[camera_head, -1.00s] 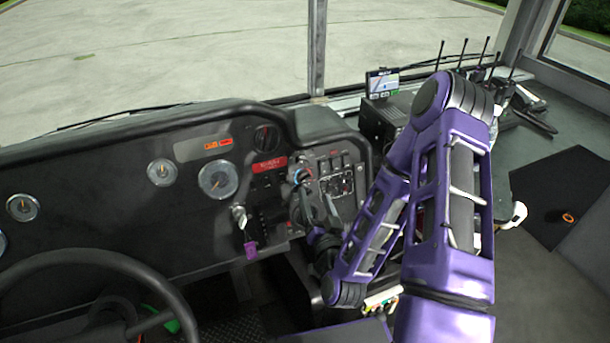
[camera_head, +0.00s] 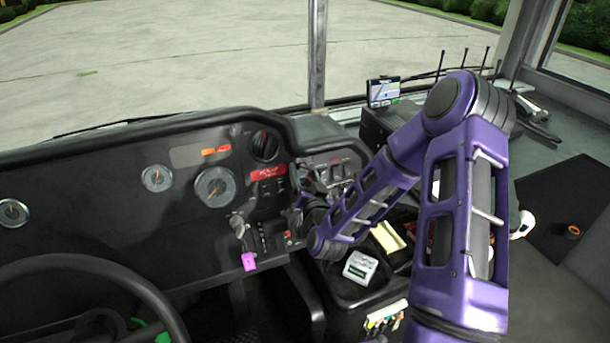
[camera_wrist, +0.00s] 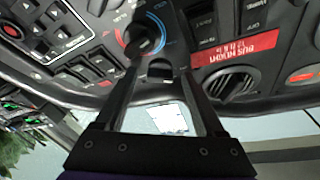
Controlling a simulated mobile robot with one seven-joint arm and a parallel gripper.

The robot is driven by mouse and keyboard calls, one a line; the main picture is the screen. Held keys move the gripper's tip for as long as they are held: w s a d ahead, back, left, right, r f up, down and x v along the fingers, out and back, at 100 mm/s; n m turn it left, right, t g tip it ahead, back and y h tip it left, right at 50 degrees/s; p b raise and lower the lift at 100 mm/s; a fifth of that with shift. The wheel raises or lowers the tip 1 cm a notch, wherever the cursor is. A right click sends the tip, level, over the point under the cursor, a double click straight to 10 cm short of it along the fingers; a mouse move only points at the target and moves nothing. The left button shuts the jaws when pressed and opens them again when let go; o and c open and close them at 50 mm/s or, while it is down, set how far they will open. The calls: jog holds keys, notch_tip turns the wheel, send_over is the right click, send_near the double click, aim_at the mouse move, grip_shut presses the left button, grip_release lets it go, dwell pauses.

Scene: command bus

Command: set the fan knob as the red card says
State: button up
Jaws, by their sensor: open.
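A red card or label (camera_head: 269,168) with white lettering is on the dash below a round black vent-like fitting. In the wrist view the red label (camera_wrist: 236,48) appears upside down, and I cannot read it surely. A dark knob (camera_wrist: 146,34) with a red and blue arc is just beyond the fingertips in the wrist view; I cannot tell whether it is the fan knob. My gripper (camera_wrist: 160,70) is open, one finger either side of a gap, with nothing held. In the head view my gripper (camera_head: 308,186) is at the panel right of the red label, partly hiding the controls.
Rocker switches (camera_wrist: 97,65) sit left of the knob in the wrist view. The round vent-like fitting (camera_head: 265,144) is above the red label. A key with a purple tag (camera_head: 250,262) hangs from the dash. The steering wheel (camera_head: 90,262) is lower left.

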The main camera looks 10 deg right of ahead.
grip_shut()
dwell(0.3)
jog(key=shift+m, duration=0.4)
jog(key=m+h, duration=0.1)
jog(key=m, duration=0.1)
jog(key=m+g+h, duration=0.1)
jog(key=m, duration=0.2)
jog(key=shift+a+r, duration=0.2)
jog(key=shift+r+m+g+h+p, duration=0.1)
jog(key=shift+m+g+h+p, duration=0.25)
jog(key=shift+m, duration=0.75)
jog(key=shift+m+g+h+p, duration=0.15)
jog(key=shift+m+g, duration=0.3)
jog(key=shift+m, duration=0.65)
grip_release()
